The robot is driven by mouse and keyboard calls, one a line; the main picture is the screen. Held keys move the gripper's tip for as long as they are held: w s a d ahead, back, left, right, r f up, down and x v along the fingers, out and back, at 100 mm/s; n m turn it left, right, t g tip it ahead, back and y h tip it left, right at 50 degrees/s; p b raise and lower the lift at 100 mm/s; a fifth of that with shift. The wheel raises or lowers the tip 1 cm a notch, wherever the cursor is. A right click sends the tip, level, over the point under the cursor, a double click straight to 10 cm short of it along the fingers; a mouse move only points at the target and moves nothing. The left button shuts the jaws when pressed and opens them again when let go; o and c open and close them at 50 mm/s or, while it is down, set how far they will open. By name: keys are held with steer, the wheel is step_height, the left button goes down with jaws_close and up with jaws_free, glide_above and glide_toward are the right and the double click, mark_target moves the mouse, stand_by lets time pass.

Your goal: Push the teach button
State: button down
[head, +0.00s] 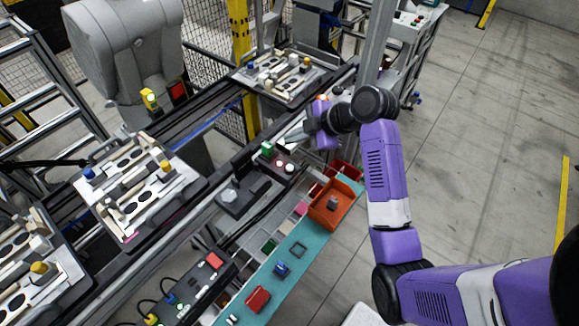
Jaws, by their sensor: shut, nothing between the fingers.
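A small dark control box (283,172) sits on the conveyor's near rail in the middle of the head view. It has a red button (279,163) and a white button (290,168) on top, with a green part (267,148) at its far left end. No label can be read, so I cannot tell which one is the teach button. My gripper (284,140) reaches in from the right and is shut and empty. Its fingertips appear just beyond and above the box. I cannot tell whether they touch anything.
Pallet fixtures with blocks (135,185) stand on the conveyor at left, and another pallet (280,76) is at the back. A teal shelf (318,236) in front holds an orange bin (350,190). A grey post (376,45) rises behind my arm. Open floor (490,150) lies to the right.

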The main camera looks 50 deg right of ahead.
mark_target(293, 168)
step_height(293, 168, down, 9)
steer(key=b, duration=0.6)
steer(key=shift+r+b, duration=0.1)
steer(key=shift+b, duration=0.25)
stand_by(1.7)
steer(key=shift+f+b, duration=0.3)
steer(key=shift+f, duration=0.1)
steer(key=shift+f+b, duration=0.4)
steer(key=shift+f, duration=0.15)
stand_by(0.7)
steer(key=shift+r, duration=0.1)
steer(key=shift+r+p, duration=0.75)
steer(key=shift+r, duration=0.1)
steer(key=shift+r, duration=0.1)
